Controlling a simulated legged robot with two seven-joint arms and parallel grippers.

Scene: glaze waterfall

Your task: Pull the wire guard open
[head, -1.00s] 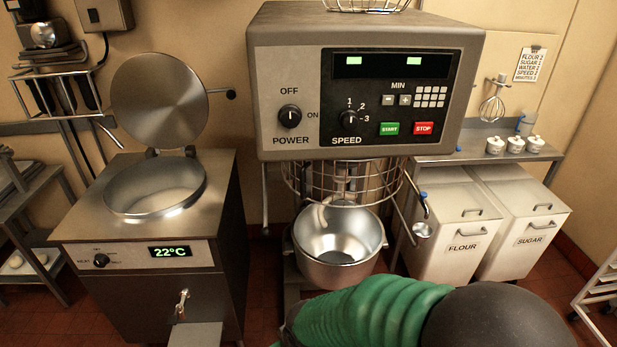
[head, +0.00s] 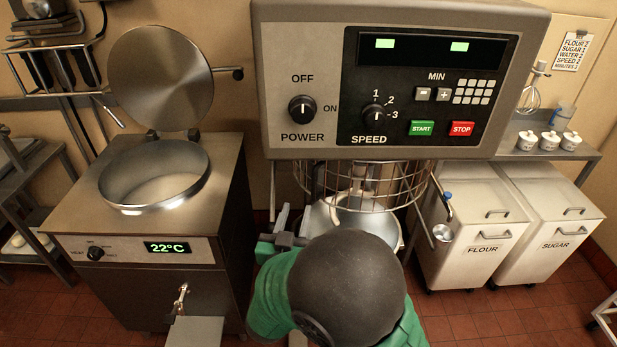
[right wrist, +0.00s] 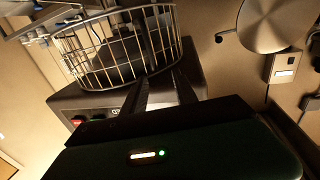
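The wire guard (head: 398,182) is a round metal cage under the mixer head, above the steel bowl (head: 320,218). It also fills the upper part of the right wrist view (right wrist: 118,45). My right gripper (head: 283,222) is left of the bowl, below the guard's left side. In the right wrist view its two dark fingers (right wrist: 163,80) stand apart and reach toward the guard's wires. I see nothing held, and cannot tell whether the fingertips touch the guard. My right arm hides the lower bowl. My left gripper is not in view.
The mixer's control box (head: 400,80) hangs just above the guard. A steel kettle (head: 150,190) with a raised lid stands left. A small handle with a blue tip (head: 447,197) sticks out right of the guard. Flour (head: 475,235) and sugar (head: 550,225) bins stand right.

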